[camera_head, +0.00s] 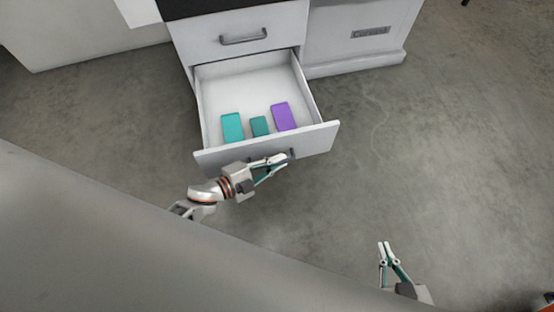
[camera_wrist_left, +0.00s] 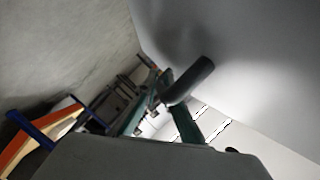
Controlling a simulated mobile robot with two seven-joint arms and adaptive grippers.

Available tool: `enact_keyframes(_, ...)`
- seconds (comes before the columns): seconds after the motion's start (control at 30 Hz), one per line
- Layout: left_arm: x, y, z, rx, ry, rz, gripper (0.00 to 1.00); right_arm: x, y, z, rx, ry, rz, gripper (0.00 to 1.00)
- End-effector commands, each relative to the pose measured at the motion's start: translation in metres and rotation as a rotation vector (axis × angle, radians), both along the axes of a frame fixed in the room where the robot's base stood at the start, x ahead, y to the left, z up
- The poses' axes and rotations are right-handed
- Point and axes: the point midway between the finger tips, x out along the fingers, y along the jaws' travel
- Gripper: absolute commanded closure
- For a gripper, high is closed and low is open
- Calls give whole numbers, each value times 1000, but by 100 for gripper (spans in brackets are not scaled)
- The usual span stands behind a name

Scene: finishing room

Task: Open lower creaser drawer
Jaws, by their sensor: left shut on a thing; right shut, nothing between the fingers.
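The lower creaser drawer (camera_head: 325,140) is pulled out of the white cabinet, with its inside showing. In it lie a teal block (camera_head: 232,127), a smaller dark teal block (camera_head: 259,126) and a purple block (camera_head: 283,117). My left gripper (camera_head: 279,164) is at the drawer's front face, shut on the dark drawer handle, which shows in the left wrist view (camera_wrist_left: 190,80) between the fingers. In the head view the gripper partly hides this handle. My right gripper (camera_head: 384,246) is shut and empty, over the floor at the lower right, apart from the drawer.
The upper drawer (camera_head: 240,35) above is closed, with a grey bar handle (camera_head: 243,39). The concrete floor (camera_head: 440,130) right of the drawer is clear.

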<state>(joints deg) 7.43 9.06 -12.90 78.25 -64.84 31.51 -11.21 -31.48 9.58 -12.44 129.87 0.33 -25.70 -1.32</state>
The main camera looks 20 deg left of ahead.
Motion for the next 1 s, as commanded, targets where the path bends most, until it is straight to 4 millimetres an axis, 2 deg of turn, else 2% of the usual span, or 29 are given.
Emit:
enact_keyframes(0.03, -1, 2, -2, 4, 4, 3, 100, 0, 0, 1, 1, -2, 0, 100)
enact_keyframes(0.07, -1, 3, -2, 4, 4, 3, 84, 1, 0, 1, 1, -3, 0, 100)
enact_keyframes(0.47, -3, 3, 0, 2, 2, 1, 84, 5, 1, 6, 3, -16, 3, 100)
enact_keyframes(0.57, -12, 9, 1, 2, 4, 1, 84, 4, 1, 5, 3, -14, 2, 100)
enact_keyframes(1.0, -78, 58, 20, 2, 5, 1, 84, 3, 1, 4, 2, -10, 1, 100)
